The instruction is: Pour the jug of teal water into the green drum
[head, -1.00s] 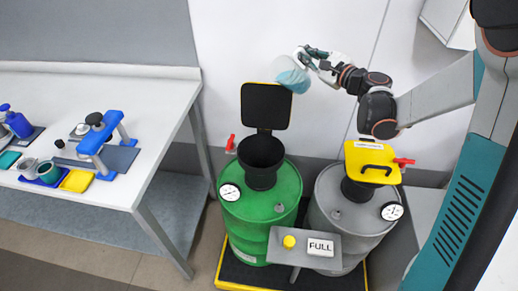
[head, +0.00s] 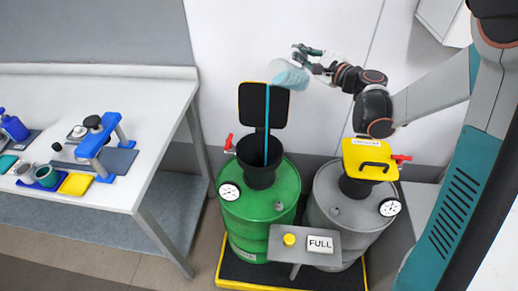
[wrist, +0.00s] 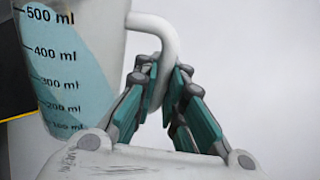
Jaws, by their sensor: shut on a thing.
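The jug (head: 288,74) is translucent white with teal water in it, tilted above the green drum (head: 262,205). A thin teal stream (head: 267,125) runs from the jug down into the black funnel (head: 258,165) on top of the green drum. The funnel's black lid (head: 279,105) stands open behind it. My gripper (head: 303,52) is shut on the jug's handle. In the wrist view the jug (wrist: 75,60) shows a millilitre scale and slanted teal water, and my gripper's fingers (wrist: 168,85) close around the white handle.
A grey drum (head: 345,215) stands to the right, its funnel covered by a yellow lid (head: 369,160). A small stand with a yellow button (head: 289,240) and a "FULL" sign (head: 320,244) is in front. A white table (head: 150,100) with several tools stands at the left.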

